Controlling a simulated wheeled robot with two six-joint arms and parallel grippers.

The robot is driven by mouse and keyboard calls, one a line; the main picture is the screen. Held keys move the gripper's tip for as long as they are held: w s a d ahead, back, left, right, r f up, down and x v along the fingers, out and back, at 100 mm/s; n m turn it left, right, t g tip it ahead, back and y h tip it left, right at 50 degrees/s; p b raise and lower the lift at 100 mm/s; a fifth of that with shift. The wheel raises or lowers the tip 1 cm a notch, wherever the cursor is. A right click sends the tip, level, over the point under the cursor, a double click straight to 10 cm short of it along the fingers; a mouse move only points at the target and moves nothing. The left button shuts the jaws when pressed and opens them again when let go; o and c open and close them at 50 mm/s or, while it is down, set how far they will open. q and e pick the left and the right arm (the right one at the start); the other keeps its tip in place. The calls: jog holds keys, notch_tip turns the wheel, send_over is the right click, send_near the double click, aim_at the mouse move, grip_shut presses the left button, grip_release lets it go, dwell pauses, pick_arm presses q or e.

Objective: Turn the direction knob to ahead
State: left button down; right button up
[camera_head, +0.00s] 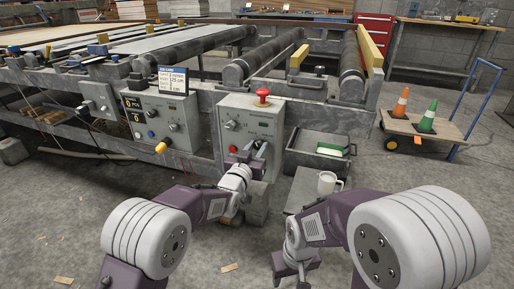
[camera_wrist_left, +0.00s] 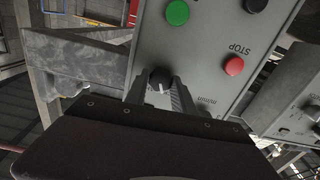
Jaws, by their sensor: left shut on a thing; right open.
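The grey control box (camera_head: 243,118) stands at the near end of the roller line, with a red mushroom button (camera_head: 262,93) on top. My left gripper (camera_head: 262,150) is at its front panel and hides part of it. In the left wrist view my left gripper (camera_wrist_left: 160,92) is shut on a black knob (camera_wrist_left: 159,78) with a white pointer mark. The knob's own label is not readable. "m/min" print shows to the right of the fingers. My right gripper (camera_head: 297,268) is low in front, open, away from the box; its fingers are hard to make out.
A green button (camera_wrist_left: 177,13) and a red STOP button (camera_wrist_left: 234,66) are close to the held knob. A second control box (camera_head: 165,120) stands to the left. A grey tray (camera_head: 318,157) and a white mug (camera_head: 327,183) are to the right. A cart (camera_head: 425,128) carries cones.

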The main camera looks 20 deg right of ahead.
pick_arm(q)
jog(key=m+p, duration=0.1)
jog(key=m, duration=1)
jog(key=shift+m+p, duration=0.4)
dwell(0.4)
jog(key=c, duration=1.1)
grip_release()
jog(key=shift+o, duration=0.2)
